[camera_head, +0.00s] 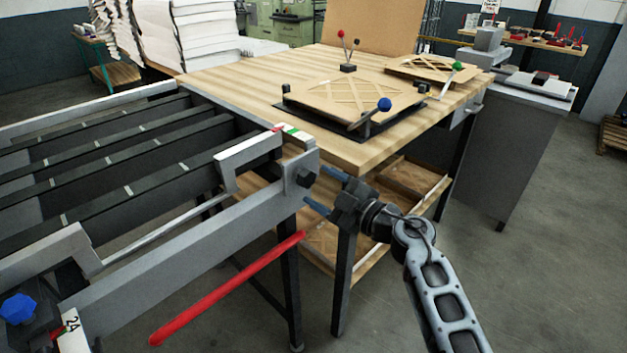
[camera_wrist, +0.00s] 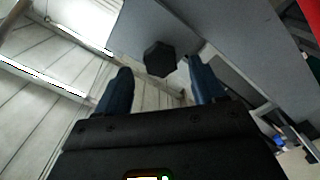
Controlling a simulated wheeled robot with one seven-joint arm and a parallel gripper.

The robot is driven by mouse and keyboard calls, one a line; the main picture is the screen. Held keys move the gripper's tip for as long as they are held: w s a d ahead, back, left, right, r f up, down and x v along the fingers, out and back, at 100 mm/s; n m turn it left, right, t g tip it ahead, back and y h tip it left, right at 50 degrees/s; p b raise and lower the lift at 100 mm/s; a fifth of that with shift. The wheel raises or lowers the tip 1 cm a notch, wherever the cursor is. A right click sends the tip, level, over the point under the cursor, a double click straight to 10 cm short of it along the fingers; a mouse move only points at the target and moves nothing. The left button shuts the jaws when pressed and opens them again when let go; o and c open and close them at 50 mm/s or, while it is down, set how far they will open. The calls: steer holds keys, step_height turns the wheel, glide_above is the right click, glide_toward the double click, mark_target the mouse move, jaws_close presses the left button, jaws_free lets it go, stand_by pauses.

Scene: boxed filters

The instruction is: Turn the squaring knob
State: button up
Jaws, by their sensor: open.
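A black six-sided knob (camera_head: 304,177) sits on the grey end plate of the metal frame, near the wooden table's corner. It also shows in the wrist view (camera_wrist: 160,58), lying between the fingertips in the picture. I see no label naming it the squaring knob. My gripper (camera_head: 322,190) is just right of the knob, open, with its blue fingers pointing at the plate. In the wrist view the fingers (camera_wrist: 158,70) stand apart on either side of the knob, with visible gaps and nothing held. Whether the fingertips reach past the knob's face cannot be told.
A red bar (camera_head: 227,288) sticks out below the frame. A blue knob (camera_head: 18,308) is at the frame's lower left. The wooden table (camera_head: 215,75) carries a black-based fixture with a blue ball handle (camera_head: 384,104). Open floor lies to the right.

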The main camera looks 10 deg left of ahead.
mark_target(309, 180)
steer(key=shift+x, duration=1.8)
steer(key=shift+s, duration=0.1)
steer(key=c, duration=1.1)
steer(key=shift+o, duration=0.2)
